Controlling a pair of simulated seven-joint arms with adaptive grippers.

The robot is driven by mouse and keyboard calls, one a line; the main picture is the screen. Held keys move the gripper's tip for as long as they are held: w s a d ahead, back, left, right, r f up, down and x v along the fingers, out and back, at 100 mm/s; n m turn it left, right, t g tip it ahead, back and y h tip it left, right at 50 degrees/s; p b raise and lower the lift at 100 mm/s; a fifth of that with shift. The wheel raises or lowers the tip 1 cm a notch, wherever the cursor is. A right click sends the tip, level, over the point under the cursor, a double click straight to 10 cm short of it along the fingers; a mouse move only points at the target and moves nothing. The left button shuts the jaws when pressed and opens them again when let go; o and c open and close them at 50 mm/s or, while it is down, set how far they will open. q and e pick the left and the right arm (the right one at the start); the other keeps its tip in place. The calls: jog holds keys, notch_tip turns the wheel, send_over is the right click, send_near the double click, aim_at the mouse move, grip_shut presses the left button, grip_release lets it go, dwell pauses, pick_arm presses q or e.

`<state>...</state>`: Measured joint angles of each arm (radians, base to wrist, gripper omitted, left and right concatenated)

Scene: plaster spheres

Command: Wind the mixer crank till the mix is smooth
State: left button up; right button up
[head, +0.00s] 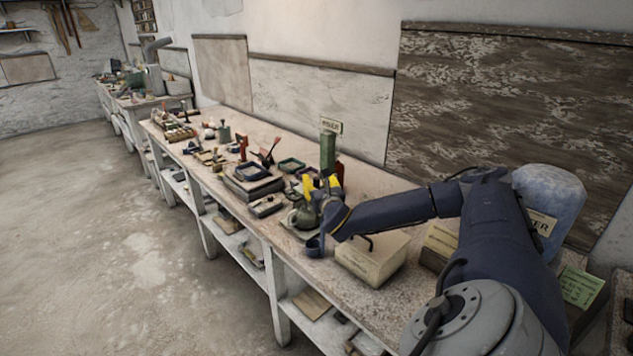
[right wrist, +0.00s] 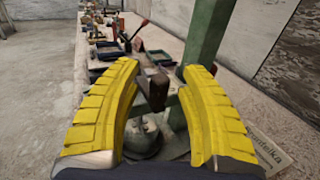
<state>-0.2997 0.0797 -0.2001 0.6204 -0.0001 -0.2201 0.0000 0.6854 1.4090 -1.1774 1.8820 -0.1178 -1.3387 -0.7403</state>
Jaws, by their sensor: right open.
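The mixer stands on the long bench, with a green post (head: 328,152) that also shows in the right wrist view (right wrist: 207,40). A rounded grey-green bowl (head: 301,217) sits low beside the post. It shows below the fingers in the wrist view (right wrist: 148,135); the mix inside cannot be made out. A brown upright grip (right wrist: 157,92), apparently the crank handle, stands between the yellow fingers of my right gripper (head: 321,184). The right gripper (right wrist: 160,72) is open, with gaps on both sides of the grip. My left gripper is out of view.
A cream box with a dark handle (head: 372,260) stands on the bench under my right forearm. Dark trays (head: 253,183) and small tools crowd the bench beyond the mixer. The floor at left is clear.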

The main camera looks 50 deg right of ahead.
grip_shut()
dwell(0.3)
jog(key=shift+d, duration=0.1)
jog(key=shift+w+d+n+t+y, duration=0.35)
jog(key=shift+d+n+y, duration=0.35)
jog(key=shift+n+y, duration=1.3)
jog(key=shift+w+d+n+t+y, duration=0.1)
jog(key=shift+d+n+t+y, duration=0.8)
jog(key=shift+y, duration=1.85)
jog(key=shift+w+d+n+g+y, duration=0.1)
jog(key=shift+w+d+n+y, duration=0.3)
jog(key=shift+n+y, duration=1.75)
jog(key=shift+d+r+n+g+y, duration=0.1)
jog(key=shift+d+n+g+y, duration=0.2)
jog(key=shift+y, duration=0.9)
